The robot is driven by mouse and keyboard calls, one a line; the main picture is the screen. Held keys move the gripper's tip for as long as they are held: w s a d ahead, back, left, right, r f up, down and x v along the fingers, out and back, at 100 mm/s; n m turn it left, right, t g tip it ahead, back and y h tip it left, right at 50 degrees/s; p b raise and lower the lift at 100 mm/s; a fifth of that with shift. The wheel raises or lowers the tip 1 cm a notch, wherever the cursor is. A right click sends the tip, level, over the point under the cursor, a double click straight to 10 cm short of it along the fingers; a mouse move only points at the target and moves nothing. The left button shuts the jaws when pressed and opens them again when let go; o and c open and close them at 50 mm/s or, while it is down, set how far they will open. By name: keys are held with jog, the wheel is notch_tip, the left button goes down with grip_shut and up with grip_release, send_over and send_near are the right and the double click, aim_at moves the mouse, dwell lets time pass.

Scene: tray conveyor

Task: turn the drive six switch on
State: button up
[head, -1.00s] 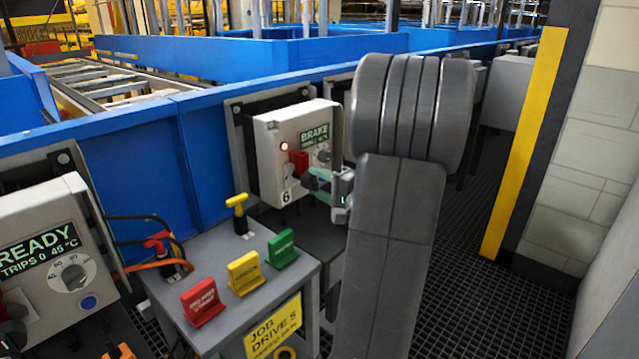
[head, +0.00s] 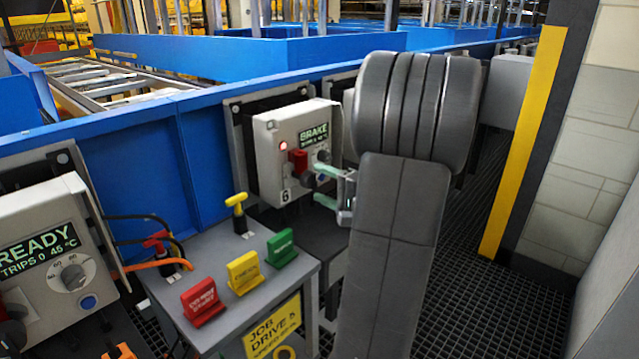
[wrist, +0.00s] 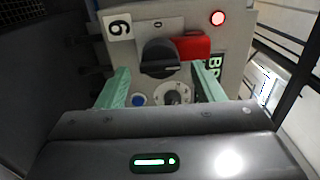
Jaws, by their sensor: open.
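The drive six box (head: 270,165) is a pale grey cabinet marked 6, mounted on the blue conveyor side. Its display (head: 314,134) reads BRAKE and its red lamp (head: 283,146) is lit. On its face is a switch with a red part (head: 299,160); in the wrist view its black part (wrist: 158,58) sits beside the red part (wrist: 192,46). My gripper (head: 324,184) has green fingers, open and empty, in front of the box. In the wrist view the fingers (wrist: 163,85) stand either side of the black part, with no visible contact.
A blue button (wrist: 138,99) and a small dial (wrist: 175,92) lie near the switch. A grey stand (head: 215,255) with red, yellow and green tags is in front. Another box reading READY (head: 40,250) is at left. A yellow-edged post (head: 525,140) stands at right.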

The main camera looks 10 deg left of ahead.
jog(key=p+v, duration=0.1)
jog(key=v, duration=1.1)
jog(key=b+x, duration=0.1)
jog(key=x, duration=1.2)
jog(key=shift+w+a, duration=0.2)
jog(key=shift+a, duration=0.1)
